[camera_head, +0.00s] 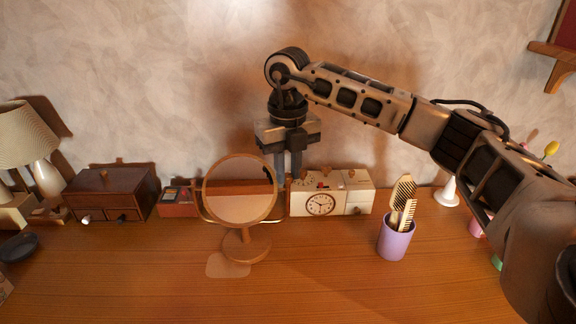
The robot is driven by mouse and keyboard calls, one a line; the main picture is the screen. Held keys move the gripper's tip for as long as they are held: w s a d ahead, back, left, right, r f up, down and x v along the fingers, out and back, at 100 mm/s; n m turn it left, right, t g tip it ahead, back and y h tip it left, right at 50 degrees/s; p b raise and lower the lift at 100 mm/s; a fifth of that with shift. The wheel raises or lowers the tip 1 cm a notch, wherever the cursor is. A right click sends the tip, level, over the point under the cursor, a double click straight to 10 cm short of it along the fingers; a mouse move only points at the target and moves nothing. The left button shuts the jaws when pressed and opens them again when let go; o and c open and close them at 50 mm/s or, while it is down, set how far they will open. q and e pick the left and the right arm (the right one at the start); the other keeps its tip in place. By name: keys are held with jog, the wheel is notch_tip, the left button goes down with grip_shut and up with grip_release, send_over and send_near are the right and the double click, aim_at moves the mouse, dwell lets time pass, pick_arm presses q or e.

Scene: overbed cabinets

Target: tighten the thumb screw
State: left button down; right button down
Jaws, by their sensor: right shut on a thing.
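A round table mirror (240,190) in a wooden frame stands on a round wooden base (246,246), held by a thin curved yoke at its sides. My right gripper (289,178) comes down from above at the right edge of the mirror, where the yoke meets the frame. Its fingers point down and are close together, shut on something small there. I take that to be the thumb screw, but the fingers hide it. My left gripper is not in view.
A white clock box (331,203) stands just right of the fingers. A purple cup (395,243) holds a comb and brushes. A dark wooden box (112,195) and a lamp (24,140) stand at the left. The front of the wooden top (330,290) is clear.

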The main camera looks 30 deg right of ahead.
jog(key=m, duration=0.3)
jog(key=shift+r+m, duration=0.1)
jog(key=shift+m, duration=0.3)
jog(key=m+p, duration=0.1)
jog(key=m, duration=0.2)
jog(key=shift+m, duration=0.3)
jog(key=m, duration=0.2)
jog(key=shift+m+p, duration=0.35)
jog(key=shift+m, duration=0.05)
jog(key=m, duration=0.3)
jog(key=shift+m+p, duration=0.3)
jog(key=shift+p, duration=0.1)
jog(key=m, duration=0.3)
jog(key=shift+p, duration=0.4)
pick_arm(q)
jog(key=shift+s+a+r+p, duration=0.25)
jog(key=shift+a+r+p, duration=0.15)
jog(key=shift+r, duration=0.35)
pick_arm(e)
jog(key=shift+m, duration=1.8)
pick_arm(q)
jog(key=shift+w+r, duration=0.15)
pick_arm(e)
jog(key=c, duration=1.3)
grip_release()
